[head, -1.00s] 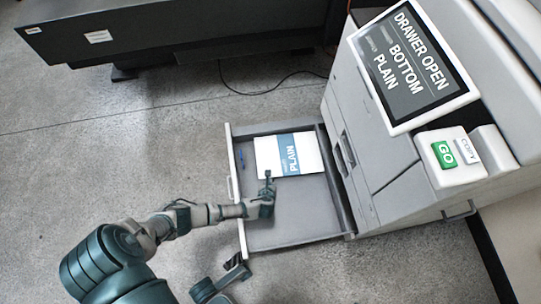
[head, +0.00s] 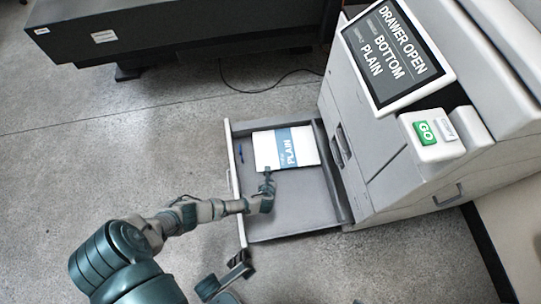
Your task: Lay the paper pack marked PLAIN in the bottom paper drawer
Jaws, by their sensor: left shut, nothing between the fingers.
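The paper pack (head: 304,157), white with a blue band marked PLAIN, lies flat in the open bottom drawer (head: 300,211), toward the drawer's far end. My left gripper (head: 268,178) is shut and empty, at the pack's near edge. I cannot tell whether its tips touch the pack. The near part of the drawer floor is bare. A dark part of my other arm, perhaps the right gripper (head: 240,263), shows at the bottom, outside the drawer's near edge; its fingers are not clear.
The printer (head: 385,165) stands to the right of the drawer. Its screen (head: 392,52) reads DRAWER OPEN, BOTTOM, PLAIN. A green GO button (head: 424,132) is below the screen. A small blue item (head: 241,154) lies by the drawer's left wall. A dark machine (head: 170,30) is at the back.

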